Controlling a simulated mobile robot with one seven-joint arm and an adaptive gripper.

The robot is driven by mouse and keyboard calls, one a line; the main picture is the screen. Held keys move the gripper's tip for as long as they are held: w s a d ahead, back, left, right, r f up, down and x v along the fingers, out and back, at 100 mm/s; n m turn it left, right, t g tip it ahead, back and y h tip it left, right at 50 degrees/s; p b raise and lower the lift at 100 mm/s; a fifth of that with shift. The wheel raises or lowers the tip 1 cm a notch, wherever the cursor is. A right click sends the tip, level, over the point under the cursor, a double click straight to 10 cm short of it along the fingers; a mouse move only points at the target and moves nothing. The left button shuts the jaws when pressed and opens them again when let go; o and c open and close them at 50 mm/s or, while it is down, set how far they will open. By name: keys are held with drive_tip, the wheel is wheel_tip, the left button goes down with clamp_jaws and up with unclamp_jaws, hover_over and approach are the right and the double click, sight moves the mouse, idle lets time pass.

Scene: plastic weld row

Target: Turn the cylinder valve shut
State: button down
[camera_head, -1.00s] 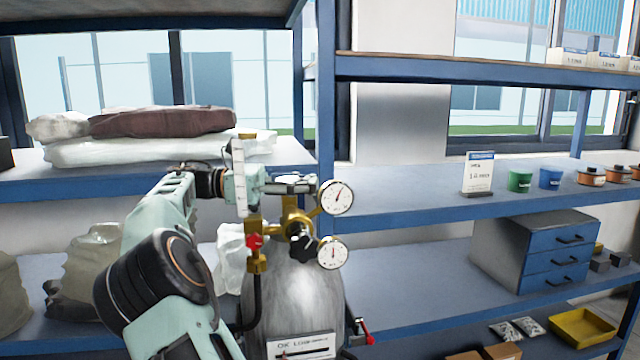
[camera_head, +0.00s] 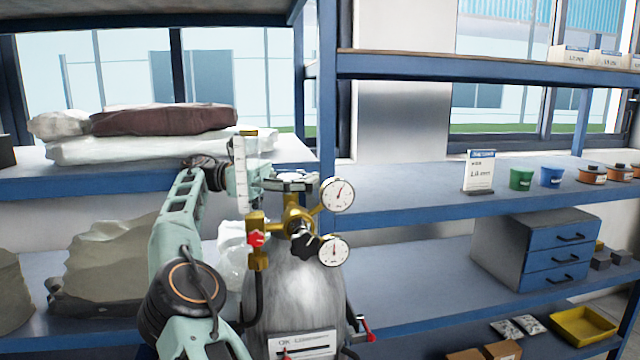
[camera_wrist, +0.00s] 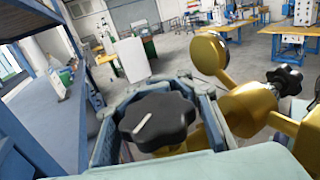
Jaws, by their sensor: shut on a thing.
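The grey gas cylinder (camera_head: 293,305) stands upright in front of the shelves, with a brass regulator and two round gauges, the upper (camera_head: 337,194) and the lower (camera_head: 333,251). My gripper (camera_head: 305,181) is at the top of the brass valve. In the wrist view, the black lobed cylinder valve handwheel (camera_wrist: 157,121) with a pale mark lies between the fingers, and my gripper (camera_wrist: 160,105) is shut on it. The handwheel is mostly hidden by the fingers in the head view. A second black knob (camera_head: 305,246) sits lower on the regulator.
A red knob (camera_head: 257,239) and a clear flowmeter tube (camera_head: 240,172) stand left of the regulator, close to my arm. Blue shelves (camera_head: 420,213) with bags, cups and a drawer unit (camera_head: 535,250) lie behind. The brass regulator body (camera_wrist: 250,103) is right of my fingers.

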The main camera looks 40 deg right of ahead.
drive_tip(key=shift+w+r, duration=0.15)
drive_tip(key=shift+r, duration=0.15)
drive_tip(key=c, duration=2)
unclamp_jaws()
drive_tip(key=shift+w+a, duration=0.1)
drive_tip(key=shift+w, duration=0.05)
drive_tip(key=shift+c, duration=0.2)
drive_tip(key=shift+o, duration=1.4)
drive_tip(key=shift+w+a+f, duration=0.1)
drive_tip(key=shift+w+f, duration=0.05)
drive_tip(key=shift+o, duration=1.2)
drive_tip(key=shift+f, duration=0.1)
drive_tip(key=shift+s, duration=0.2)
drive_tip(key=shift+w+d+n+t+h, duration=0.15)
drive_tip(key=shift+d+n+t+h, duration=0.2)
drive_tip(key=shift+n+t+h, duration=0.35)
